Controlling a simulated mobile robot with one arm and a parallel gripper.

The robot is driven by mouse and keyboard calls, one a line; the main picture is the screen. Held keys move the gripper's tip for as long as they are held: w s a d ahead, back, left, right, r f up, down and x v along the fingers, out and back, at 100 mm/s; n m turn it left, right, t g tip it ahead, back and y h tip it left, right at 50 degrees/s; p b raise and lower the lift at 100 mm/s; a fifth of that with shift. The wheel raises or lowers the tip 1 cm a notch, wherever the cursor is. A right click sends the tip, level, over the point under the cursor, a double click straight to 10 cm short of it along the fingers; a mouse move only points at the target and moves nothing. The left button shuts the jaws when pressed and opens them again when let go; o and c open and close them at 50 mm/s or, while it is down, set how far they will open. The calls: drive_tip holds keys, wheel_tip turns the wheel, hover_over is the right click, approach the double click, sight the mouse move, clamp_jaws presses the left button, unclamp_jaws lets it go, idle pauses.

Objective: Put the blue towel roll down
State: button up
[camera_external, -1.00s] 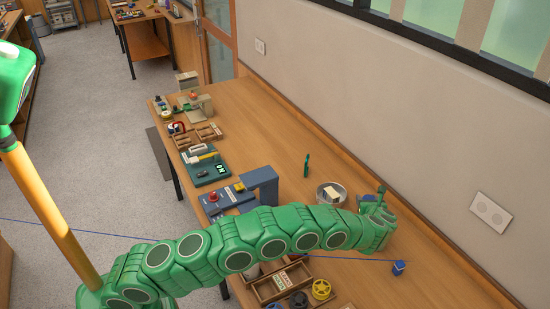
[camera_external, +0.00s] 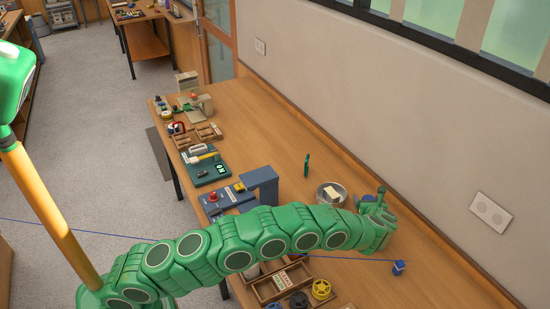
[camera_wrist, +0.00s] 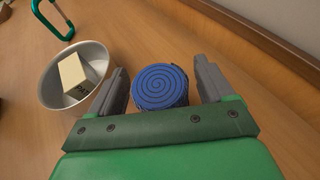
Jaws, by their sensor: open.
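The blue towel roll (camera_wrist: 160,87) stands on the wooden table with its spiral end facing up in the wrist view. My gripper (camera_wrist: 164,78) is open, with one grey finger on each side of the roll. A gap shows between the roll and the right finger; the left finger is closer, and I cannot tell whether it touches. In the external view my gripper (camera_external: 375,205) is low over the far side of the table, and my arm largely hides the roll there.
A metal bowl (camera_wrist: 51,98) with a cream block (camera_wrist: 75,76) inside sits just left of my gripper. A green carabiner (camera_wrist: 52,17) is beyond it. A small blue object (camera_external: 398,267) lies to the right on the table (camera_external: 440,280). The wall runs along the back edge.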

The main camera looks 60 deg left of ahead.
drive_tip(key=v, duration=1.1)
drive_tip(key=shift+s+d+r, duration=0.1)
drive_tip(key=shift+d+r, duration=0.05)
drive_tip(key=shift+d, duration=0.15)
drive_tip(key=s+a+r+n+g+h, duration=0.15)
drive_tip(key=s+a+r+n, duration=0.3)
drive_tip(key=s, duration=0.55)
drive_tip(key=s+a+r+n+g+h, duration=0.1)
drive_tip(key=s+a+r+n+g, duration=0.3)
drive_tip(key=s, duration=0.5)
drive_tip(key=s+a+r+n+g+h, duration=0.15)
drive_tip(key=s+a+r+n, duration=0.3)
drive_tip(key=s, duration=0.55)
drive_tip(key=s+d+n+h, duration=0.1)
drive_tip(key=s+n+h, duration=0.1)
drive_tip(key=s, duration=1)
drive_tip(key=s+d+n+g+h, duration=0.1)
drive_tip(key=s+n, duration=0.4)
drive_tip(key=s, duration=0.7)
drive_tip(key=s+d+r+n+h, duration=0.1)
drive_tip(key=s+d+n+h, duration=0.2)
drive_tip(key=s, duration=0.9)
drive_tip(key=shift+d+n+g+h, duration=0.15)
drive_tip(key=shift+n+g+h, duration=0.15)
drive_tip(key=shift+n+h, duration=0.35)
drive_tip(key=shift+o, duration=0.5)
drive_tip(key=shift+s, duration=0.1)
